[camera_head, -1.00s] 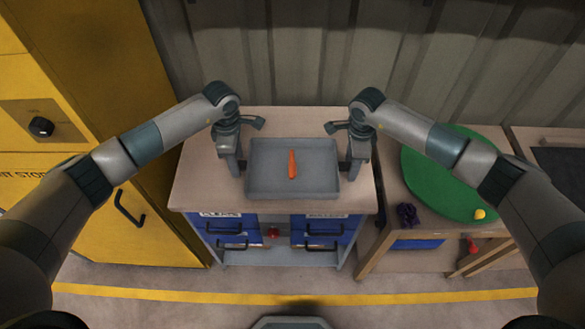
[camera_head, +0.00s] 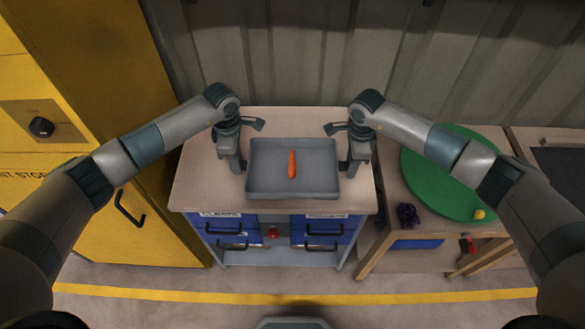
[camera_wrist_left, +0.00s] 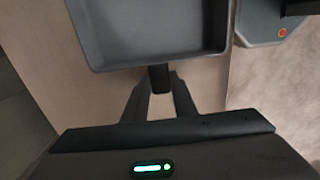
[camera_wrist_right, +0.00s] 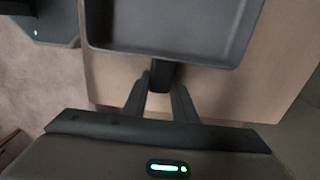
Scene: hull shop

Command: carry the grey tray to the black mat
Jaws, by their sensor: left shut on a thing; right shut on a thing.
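The grey tray (camera_head: 264,187) is a shallow rectangular pan, level, at the middle of a light wooden bench top (camera_head: 205,190). An orange carrot-like thing (camera_head: 292,163) lies in it. My left gripper (camera_head: 242,166) is shut on the tray's left handle, which shows in the left wrist view (camera_wrist_left: 159,78). My right gripper (camera_head: 344,166) is shut on its right handle, seen in the right wrist view (camera_wrist_right: 161,76). I cannot tell whether the tray touches the bench. A dark flat panel (camera_head: 562,165) at the far right edge may be the black mat; it is partly cut off.
A second table to the right carries a green round mat (camera_head: 430,165), a dark purple thing (camera_head: 407,214) and a yellow thing (camera_head: 479,214). A yellow cabinet (camera_head: 135,235) stands at the left. A corrugated wall (camera_head: 300,60) is behind the bench.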

